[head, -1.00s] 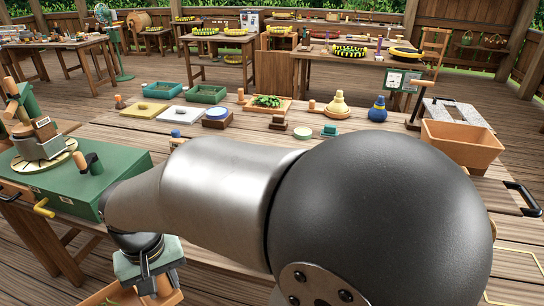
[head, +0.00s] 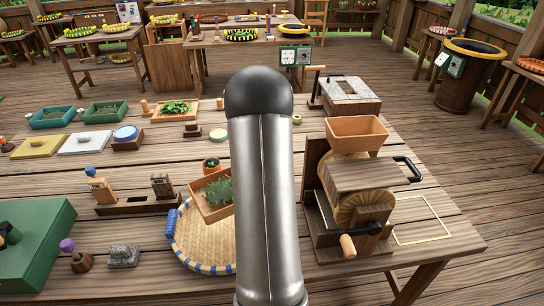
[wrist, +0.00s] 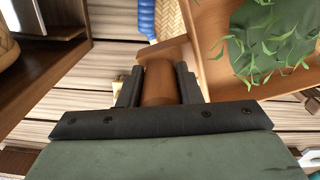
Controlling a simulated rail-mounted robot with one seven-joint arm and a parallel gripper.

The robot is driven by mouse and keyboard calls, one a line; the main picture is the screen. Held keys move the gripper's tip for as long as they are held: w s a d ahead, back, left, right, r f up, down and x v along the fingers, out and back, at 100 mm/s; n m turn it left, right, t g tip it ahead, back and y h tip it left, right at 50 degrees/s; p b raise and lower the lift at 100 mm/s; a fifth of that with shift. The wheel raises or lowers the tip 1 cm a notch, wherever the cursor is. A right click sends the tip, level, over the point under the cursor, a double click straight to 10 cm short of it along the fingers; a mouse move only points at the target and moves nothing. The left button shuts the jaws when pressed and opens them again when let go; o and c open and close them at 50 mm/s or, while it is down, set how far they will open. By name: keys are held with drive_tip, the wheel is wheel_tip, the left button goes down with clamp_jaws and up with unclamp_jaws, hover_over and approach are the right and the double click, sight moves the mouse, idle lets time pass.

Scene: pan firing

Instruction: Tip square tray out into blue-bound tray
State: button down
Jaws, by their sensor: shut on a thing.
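The square wooden tray (head: 207,212) holds a heap of green leaves (head: 218,190) and hangs over or beside the blue-bound tray (head: 205,250), near its far edge. The leaves also show in the wrist view (wrist: 268,45), inside the tray's wooden wall. The blue-bound tray is a round woven tray on the table, with blue wraps on its left rim; my arm covers its right side. In the wrist view, my gripper (wrist: 160,82) is shut on the square tray's brown round handle. In the head view my arm hides the gripper.
A wooden mill with a hopper (head: 357,132) and a crank stands close to the right. A wooden block stand (head: 137,206) and a green box (head: 38,245) are to the left. Small trays and dishes line the table's back left. A yellow outline (head: 425,222) marks bare tabletop at the right.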

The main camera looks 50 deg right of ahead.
drive_tip(key=shift+s+d+f+b, duration=0.65)
drive_tip(key=shift+s+d+f, duration=0.5)
drive_tip(key=shift+d+f, duration=1.6)
drive_tip(key=a+r+g+h+b, duration=0.1)
drive_tip(key=a+r+h, duration=0.1)
drive_tip(key=r, duration=0.1)
drive_tip(key=w+a+r+g+h+b, duration=0.1)
drive_tip(key=a+r+h+b, duration=0.1)
drive_tip(key=r, duration=0.1)
drive_tip(key=w+a+r+h+b, duration=0.1)
drive_tip(key=a+r+h+b, duration=0.1)
drive_tip(key=r, duration=0.2)
drive_tip(key=shift+w+g+h, duration=0.1)
drive_tip(key=shift+g+h, duration=0.2)
drive_tip(key=shift+g, duration=0.1)
drive_tip(key=w+a+g+h+b, duration=0.2)
drive_tip(key=w+a+h+b, duration=0.1)
drive_tip(key=a, duration=0.4)
drive_tip(key=w+a+g+h+b, duration=0.2)
drive_tip(key=w+a+h+b, duration=0.1)
drive_tip(key=a+h+b, duration=0.3)
drive_tip(key=w+a+g+h+b, duration=0.2)
drive_tip(key=w+a+h+b, duration=0.2)
drive_tip(key=a, duration=0.6)
drive_tip(key=shift+a+r+h+b, duration=0.15)
drive_tip(key=shift+r+h+b, duration=0.25)
drive_tip(key=shift+h, duration=0.4)
